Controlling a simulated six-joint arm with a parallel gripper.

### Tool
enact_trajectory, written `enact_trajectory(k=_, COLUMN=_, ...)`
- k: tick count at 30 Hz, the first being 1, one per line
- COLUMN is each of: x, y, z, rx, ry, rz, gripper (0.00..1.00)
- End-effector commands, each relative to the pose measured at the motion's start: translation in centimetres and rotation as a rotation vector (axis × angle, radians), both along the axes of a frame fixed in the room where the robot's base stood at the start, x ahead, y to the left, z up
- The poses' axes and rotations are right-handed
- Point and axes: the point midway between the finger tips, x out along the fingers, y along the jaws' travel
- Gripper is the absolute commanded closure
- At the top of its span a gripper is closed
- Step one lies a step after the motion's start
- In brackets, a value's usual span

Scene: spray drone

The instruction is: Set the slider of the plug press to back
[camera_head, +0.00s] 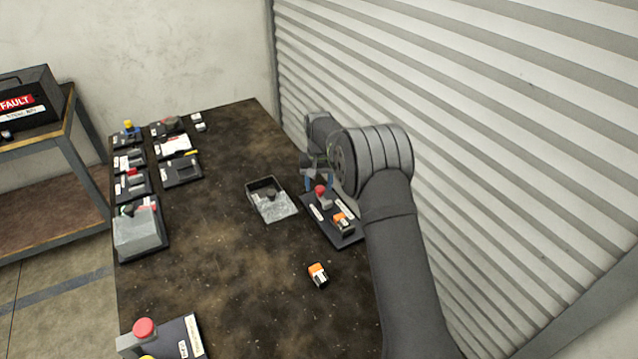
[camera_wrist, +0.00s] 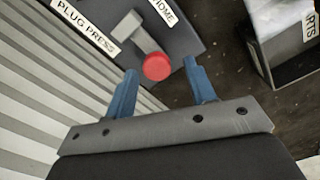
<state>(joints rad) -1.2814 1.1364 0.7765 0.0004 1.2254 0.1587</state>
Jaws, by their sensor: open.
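The plug press is a dark plate (camera_head: 349,238) with white labels, on the right side of the table. My gripper (camera_wrist: 160,67) is open, with one blue fingertip on each side of the red knob and gaps visible. In the head view my gripper (camera_head: 319,182) is at the knob, partly hidden by my arm. The slider's track is not clear.
An orange-and-white block (camera_head: 341,222) sits on the press plate, and another (camera_head: 318,275) lies on the table. A grey tray (camera_head: 283,211) stands left of the press. A corrugated wall (camera_head: 480,130) runs close on the right. The table's middle (camera_head: 215,240) is clear.

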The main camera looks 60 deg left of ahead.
Motion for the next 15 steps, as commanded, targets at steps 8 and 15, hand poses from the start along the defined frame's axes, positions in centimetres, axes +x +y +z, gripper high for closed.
enact_trajectory(k=8, x=0.0, y=0.0, z=2.9, rx=0.002, ry=-0.001, rz=0.000, gripper=0.50)
enact_trajectory(k=15, x=0.0, y=0.0, z=8.7, rx=0.004, ry=-0.001, rz=0.000, gripper=0.50)
